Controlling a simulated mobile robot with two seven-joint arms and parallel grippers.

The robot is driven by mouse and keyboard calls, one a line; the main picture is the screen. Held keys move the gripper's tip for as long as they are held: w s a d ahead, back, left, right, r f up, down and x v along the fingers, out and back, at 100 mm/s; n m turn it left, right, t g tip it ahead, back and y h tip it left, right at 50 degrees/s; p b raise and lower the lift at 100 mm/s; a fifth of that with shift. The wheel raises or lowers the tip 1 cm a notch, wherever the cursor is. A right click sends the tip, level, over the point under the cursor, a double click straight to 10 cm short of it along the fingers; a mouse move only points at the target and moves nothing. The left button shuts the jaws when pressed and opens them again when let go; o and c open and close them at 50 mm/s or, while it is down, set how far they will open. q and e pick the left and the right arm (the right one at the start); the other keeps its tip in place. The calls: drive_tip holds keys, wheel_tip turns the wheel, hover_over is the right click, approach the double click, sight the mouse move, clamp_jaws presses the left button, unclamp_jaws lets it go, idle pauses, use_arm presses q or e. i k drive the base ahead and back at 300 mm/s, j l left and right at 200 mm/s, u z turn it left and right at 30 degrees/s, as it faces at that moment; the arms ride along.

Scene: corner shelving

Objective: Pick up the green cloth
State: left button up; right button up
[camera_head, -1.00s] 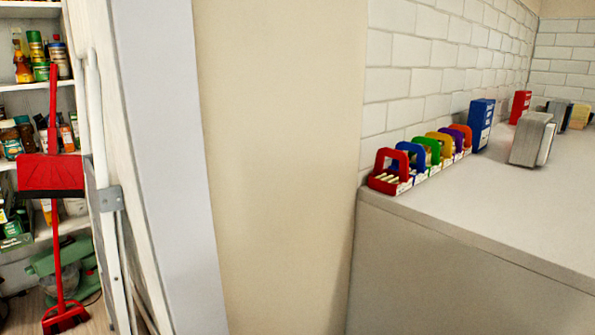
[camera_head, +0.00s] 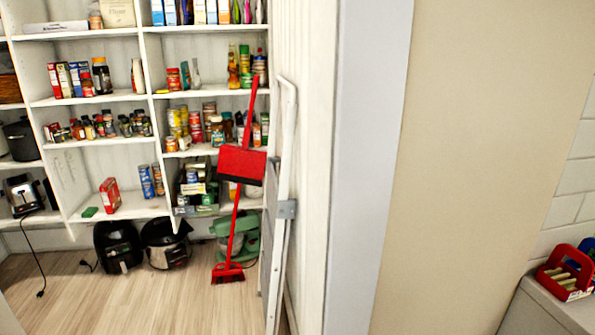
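A small flat green item (camera_head: 90,212), which may be the green cloth, lies on the lowest white shelf at the left in the head view. It is too small to tell its material. A red box (camera_head: 110,195) stands just to its right on the same shelf. Neither of my grippers is in view.
Black appliances (camera_head: 118,247) and a green mixer (camera_head: 238,236) stand on the floor under the shelves. A red broom and dustpan (camera_head: 241,165) and a folded ladder (camera_head: 281,210) stand at the doorway's right. The wooden floor (camera_head: 140,300) in front is clear.

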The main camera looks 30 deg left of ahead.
sight(89, 212)
drive_tip(key=u, duration=2.3)
drive_tip(key=i, duration=3.45)
drive_tip(key=l+z, duration=0.05)
drive_tip(key=l, duration=0.15)
